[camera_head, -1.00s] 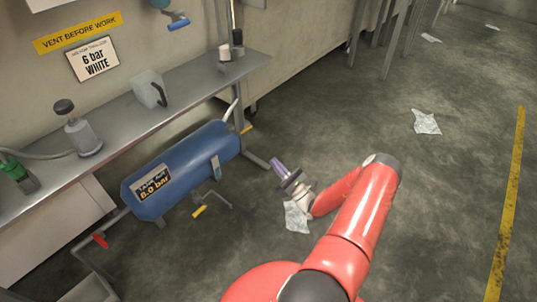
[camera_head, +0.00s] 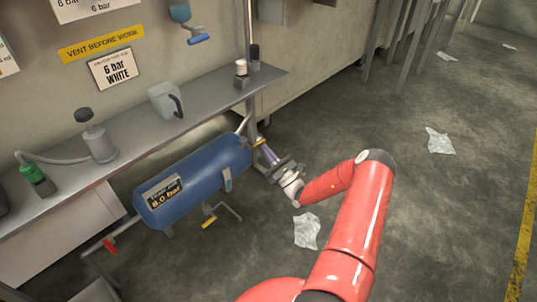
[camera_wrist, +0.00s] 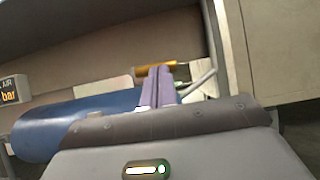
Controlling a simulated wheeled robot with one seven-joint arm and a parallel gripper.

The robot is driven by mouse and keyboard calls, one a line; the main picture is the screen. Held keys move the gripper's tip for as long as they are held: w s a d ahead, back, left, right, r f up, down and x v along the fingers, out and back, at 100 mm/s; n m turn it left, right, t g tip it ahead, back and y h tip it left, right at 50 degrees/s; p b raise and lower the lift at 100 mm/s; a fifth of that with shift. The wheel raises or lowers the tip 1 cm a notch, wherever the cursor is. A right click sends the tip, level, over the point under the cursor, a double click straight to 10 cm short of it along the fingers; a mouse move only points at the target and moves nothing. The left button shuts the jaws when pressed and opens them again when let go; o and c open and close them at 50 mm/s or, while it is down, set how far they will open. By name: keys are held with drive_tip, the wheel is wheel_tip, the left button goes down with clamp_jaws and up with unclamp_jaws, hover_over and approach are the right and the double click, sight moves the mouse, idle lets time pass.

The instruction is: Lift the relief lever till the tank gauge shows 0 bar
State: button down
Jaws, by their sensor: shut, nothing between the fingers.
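The blue tank (camera_head: 200,180) lies under the bench, with a dark gauge display (camera_head: 164,193) on its near end reading 8.0 bar. A yellow-handled lever (camera_head: 258,141) sits by the tank's right end, and it shows in the wrist view (camera_wrist: 155,69) just beyond my fingertips. Which handle is the relief lever is not readable. My gripper (camera_head: 264,151) has purple fingers, closed together and empty, just below the yellow handle. The fingers also show in the wrist view (camera_wrist: 158,82); whether they touch the handle I cannot tell.
A second yellow handle (camera_head: 209,222) is under the tank, and a red handle (camera_head: 109,246) is at the left pipe. The metal bench (camera_head: 140,136) overhangs the tank, with a post at its right end. The floor at right is open, with scattered sheets.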

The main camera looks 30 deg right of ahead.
drive_tip(key=shift+d+r+n+g+y, duration=0.15)
drive_tip(key=shift+n+g+y, duration=0.1)
drive_tip(key=shift+n+y, duration=0.35)
drive_tip(key=shift+r+n+g+y, duration=0.1)
drive_tip(key=shift+n+g+y, duration=0.25)
drive_tip(key=shift+n, duration=0.45)
drive_tip(key=r+n+g+y+b, duration=0.1)
drive_tip(key=n+g, duration=0.2)
drive_tip(key=n, duration=0.3)
drive_tip(key=a+r+n+g+y+b, duration=0.1)
drive_tip(key=r+n+g+y, duration=0.1)
drive_tip(key=n+g, duration=0.2)
drive_tip(key=r+n+g+y+b, duration=0.1)
drive_tip(key=r+n+g+y, duration=0.1)
drive_tip(key=n, duration=0.8)
drive_tip(key=shift+s+a+g, duration=0.15)
drive_tip(key=shift+s+g, duration=0.05)
drive_tip(key=shift+g, duration=0.6)
drive_tip(key=shift+f, duration=0.1)
idle(0.9)
drive_tip(key=v, duration=1.4)
drive_tip(key=shift+f, duration=0.3)
